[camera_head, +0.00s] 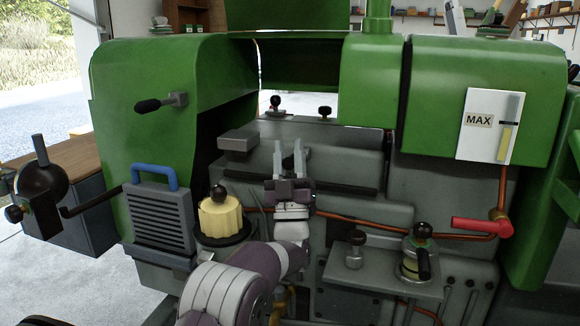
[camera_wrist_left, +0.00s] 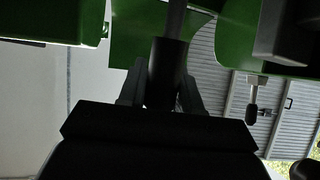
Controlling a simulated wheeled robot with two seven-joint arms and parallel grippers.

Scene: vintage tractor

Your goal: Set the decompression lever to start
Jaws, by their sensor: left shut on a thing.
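My left gripper (camera_head: 289,152) is in front of the grey engine block in the head view, fingers pointing up. In the left wrist view the gripper (camera_wrist_left: 163,78) is shut on a dark cylindrical handle (camera_wrist_left: 168,62) on a grey shaft. The fingers and wrist hide that handle in the head view, and no label marks it as the decompression lever. Two small black-knobbed controls, left (camera_head: 275,102) and right (camera_head: 324,112), stand behind and above the gripper. A black-handled lever (camera_head: 160,103) is on the green left cowl. My right gripper is not in view.
A yellow cap (camera_head: 221,215) and a blue-handled grille box (camera_head: 160,212) stand left of my arm. On the right are a red valve handle (camera_head: 482,226), a black-knobbed canister (camera_head: 417,258) and the MAX gauge (camera_head: 489,125). Copper pipes cross the block.

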